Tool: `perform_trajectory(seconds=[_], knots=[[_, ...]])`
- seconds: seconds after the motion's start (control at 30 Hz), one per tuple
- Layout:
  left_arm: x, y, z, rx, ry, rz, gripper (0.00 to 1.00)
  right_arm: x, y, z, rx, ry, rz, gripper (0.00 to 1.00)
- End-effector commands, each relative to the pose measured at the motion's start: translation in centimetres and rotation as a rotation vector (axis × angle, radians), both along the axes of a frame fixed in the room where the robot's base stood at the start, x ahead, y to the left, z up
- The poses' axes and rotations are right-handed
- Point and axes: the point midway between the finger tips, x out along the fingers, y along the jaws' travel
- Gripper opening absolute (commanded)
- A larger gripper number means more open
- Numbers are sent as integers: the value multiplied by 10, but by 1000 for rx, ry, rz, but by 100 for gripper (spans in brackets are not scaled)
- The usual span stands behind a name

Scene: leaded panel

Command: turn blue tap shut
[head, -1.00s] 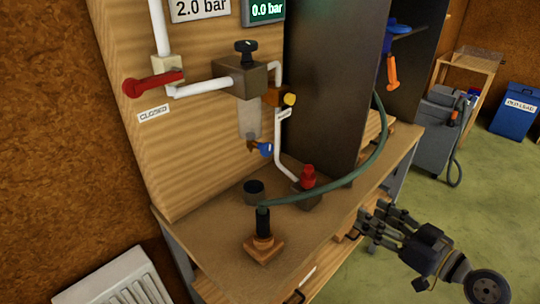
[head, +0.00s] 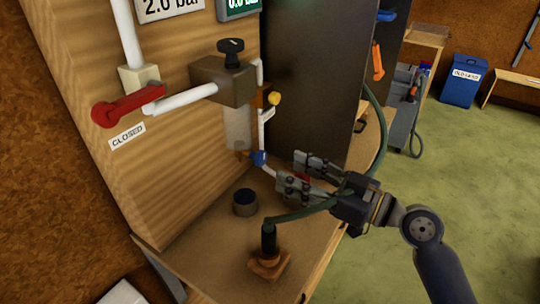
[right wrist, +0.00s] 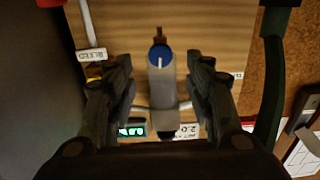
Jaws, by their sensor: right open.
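The blue tap (head: 258,158) is a small knob low on the wooden panel, under the clear bowl (head: 238,128) of the regulator. In the right wrist view the blue tap (right wrist: 160,57) is a round blue cap with a white mark, in line with the gap between my fingers. My right gripper (head: 288,170) is open and points left at the tap from close by. The wrist view shows the right gripper (right wrist: 162,72) with a finger to each side of the cap. I see no finger touching it. My left gripper is not in view.
The red lever (head: 128,105) at left lies above a "CLOSED" label (head: 127,135). A dark cup (head: 245,202) and a hose on an orange-brown base (head: 268,265) stand on the bench (head: 200,255). The green hose (head: 305,212) passes by my right gripper. A dark board (head: 312,85) stands behind.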

Motion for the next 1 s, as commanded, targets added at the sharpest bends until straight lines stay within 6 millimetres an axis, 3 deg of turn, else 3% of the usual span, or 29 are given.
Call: perform_trajectory(seconds=[0.1, 0.3, 0.7, 0.73, 0.9, 1.0], knots=[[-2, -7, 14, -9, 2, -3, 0, 13, 20, 5, 6, 1, 0, 49], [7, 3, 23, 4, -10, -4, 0, 28, 43, 3, 4, 0, 0, 49], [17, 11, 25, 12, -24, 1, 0, 33, 50, 0, 0, 0, 0, 49], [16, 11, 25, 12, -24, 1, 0, 33, 50, 0, 0, 0, 0, 46], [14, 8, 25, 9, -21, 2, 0, 33, 50, 0, 0, 0, 0, 8], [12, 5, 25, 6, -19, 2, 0, 33, 50, 0, 0, 0, 0, 5]])
